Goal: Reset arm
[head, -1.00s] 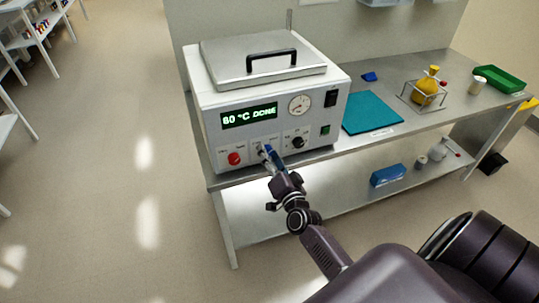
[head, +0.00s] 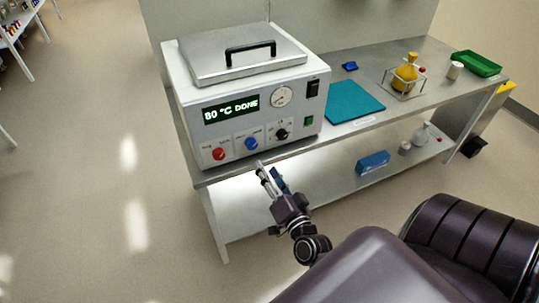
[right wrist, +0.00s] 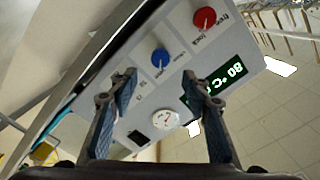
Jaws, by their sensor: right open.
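My right gripper (head: 268,173) is open and empty in the head view, just in front of and below the lower front edge of a white heating bath (head: 190,110). In the right wrist view its two fingers (right wrist: 160,92) stand apart with nothing between them. The bath's front panel has a red knob (head: 219,154), a blue knob (head: 251,143) and a black knob (head: 282,134). Its green display (head: 231,108) reads "80 °C DONE". The blue knob (right wrist: 160,58) shows beyond the fingers in the right wrist view. My left gripper is not in view.
The steel bench (head: 330,139) carries a teal mat (head: 353,102), a flask of yellow liquid (head: 406,72) in a wire stand, a white cup (head: 454,70) and a green tray (head: 476,64). A blue box (head: 373,162) lies on the lower shelf.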

